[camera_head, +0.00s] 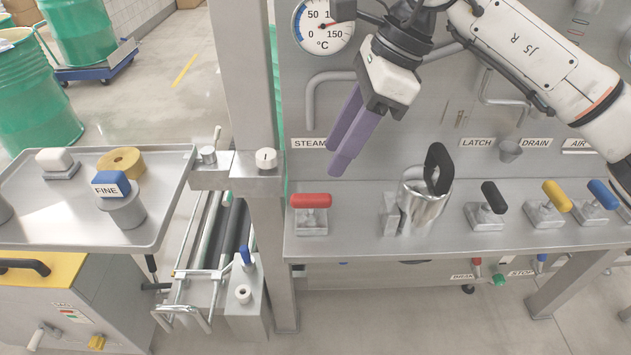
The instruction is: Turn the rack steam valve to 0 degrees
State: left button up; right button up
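The steam valve has a red bar handle (311,200) on a square metal base, standing on the steel shelf below the STEAM label (308,143). The handle lies roughly left to right in the picture. My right gripper (338,165), with purple fingers, hangs above and a little to the right of the red handle, pointing down and apart from it. My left gripper is not in view.
On the steel shelf (350,245), right of the red handle, stand a metal jug (417,208) with a dark handle and black (493,197), yellow (556,195) and blue (602,194) valve handles. A steel post (250,95) rises on the left, beside a tray (70,235).

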aim_at(312, 196)
jog(key=p+x, duration=0.1)
jog(key=x, duration=0.9)
jog(key=shift+d, duration=0.1)
grip_shut()
